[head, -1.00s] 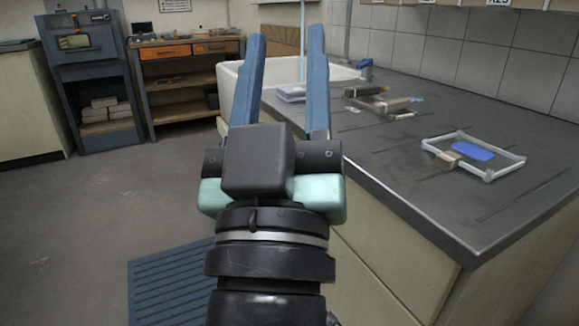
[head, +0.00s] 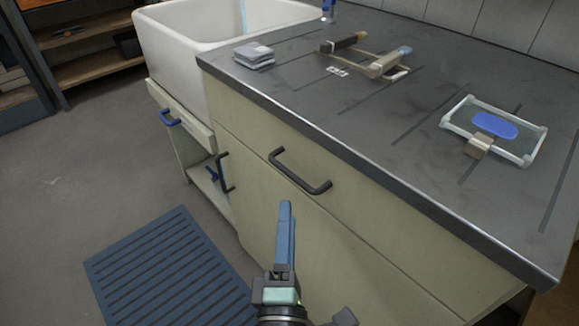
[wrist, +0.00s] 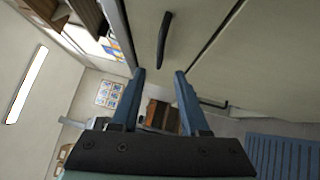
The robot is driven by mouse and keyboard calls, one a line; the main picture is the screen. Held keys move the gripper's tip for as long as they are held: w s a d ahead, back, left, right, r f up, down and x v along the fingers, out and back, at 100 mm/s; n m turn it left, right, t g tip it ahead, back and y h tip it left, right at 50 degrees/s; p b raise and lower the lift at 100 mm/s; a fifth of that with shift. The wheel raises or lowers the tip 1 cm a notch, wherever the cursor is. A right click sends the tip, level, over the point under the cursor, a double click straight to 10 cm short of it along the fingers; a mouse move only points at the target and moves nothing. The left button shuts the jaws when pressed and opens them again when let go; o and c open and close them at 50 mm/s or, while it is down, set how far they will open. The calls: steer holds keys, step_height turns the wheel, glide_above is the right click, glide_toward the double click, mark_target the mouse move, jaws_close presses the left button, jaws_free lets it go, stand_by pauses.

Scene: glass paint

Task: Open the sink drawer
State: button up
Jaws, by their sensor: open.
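The sink drawer (head: 193,130) is a narrow beige front under the white sink (head: 190,50), at the left of the head view. It has a blue handle (head: 170,119) and looks shut. My gripper (head: 286,207) is low in front of the counter cabinet, to the right of and nearer than the sink drawer, well apart from its handle. In the wrist view my gripper (wrist: 159,74) shows two blue fingers spread apart with nothing between them. The blue handle cannot be made out in the wrist view.
A dark drawer handle (head: 300,172) and a dark upright door handle (head: 225,173) stick out of the cabinet. A blue slatted mat (head: 170,270) lies on the floor. The counter (head: 300,90) holds a frame (head: 535,150) and tools. Floor left of the mat is clear.

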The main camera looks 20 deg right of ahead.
mark_target(289, 171)
steer(key=p+x, duration=0.2)
steer(key=x, duration=0.8)
steer(key=shift+c, duration=0.3)
jaws_close()
stand_by(1.0)
